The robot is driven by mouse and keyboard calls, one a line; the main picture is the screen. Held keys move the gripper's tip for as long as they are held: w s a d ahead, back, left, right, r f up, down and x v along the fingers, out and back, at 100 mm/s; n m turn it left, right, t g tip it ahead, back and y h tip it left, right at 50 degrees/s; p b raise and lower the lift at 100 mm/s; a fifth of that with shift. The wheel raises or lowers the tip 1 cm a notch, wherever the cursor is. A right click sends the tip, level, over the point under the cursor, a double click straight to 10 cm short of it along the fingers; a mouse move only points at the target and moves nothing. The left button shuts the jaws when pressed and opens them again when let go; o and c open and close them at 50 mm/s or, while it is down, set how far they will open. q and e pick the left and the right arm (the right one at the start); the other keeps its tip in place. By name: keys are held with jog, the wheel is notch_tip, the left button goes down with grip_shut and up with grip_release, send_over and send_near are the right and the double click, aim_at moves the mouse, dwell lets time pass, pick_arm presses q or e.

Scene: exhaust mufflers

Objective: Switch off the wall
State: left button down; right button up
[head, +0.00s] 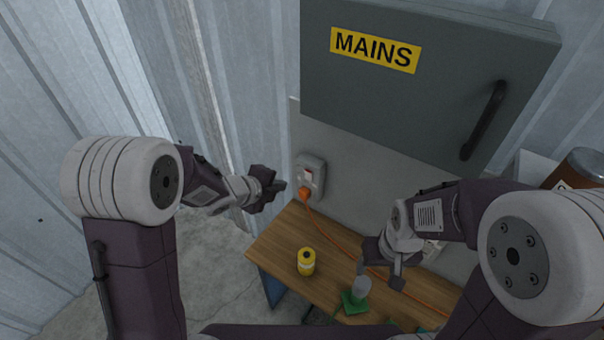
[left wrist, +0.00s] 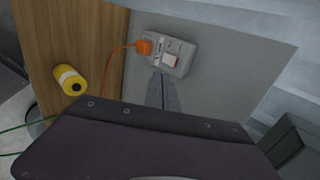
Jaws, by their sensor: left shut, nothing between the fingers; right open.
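A grey wall socket (head: 311,177) with an orange plug (head: 304,194) in it is fixed to a grey panel above the wooden bench. My left gripper (head: 281,187) is shut and empty, just left of the socket in the head view. In the left wrist view its fingertips (left wrist: 157,76) point at the socket near the switch; I cannot tell whether they touch. My right gripper (head: 379,278) is open, low over the bench.
A grey MAINS cabinet (head: 425,75) with a black handle hangs above the socket. An orange cable (head: 345,252) runs across the bench.

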aim_at(308, 174)
pick_arm(q)
jog(key=x, duration=0.3)
jog(key=r+p+x, duration=0.1)
jog(key=x, duration=0.3)
jog(key=w+d+p+x, duration=0.1)
jog(key=x, duration=0.3)
jog(key=shift+w+r, duration=0.1)
jog(key=shift+r, duration=0.2)
jog(key=shift+w+d, duration=0.25)
jog(key=shift+w, duration=0.2)
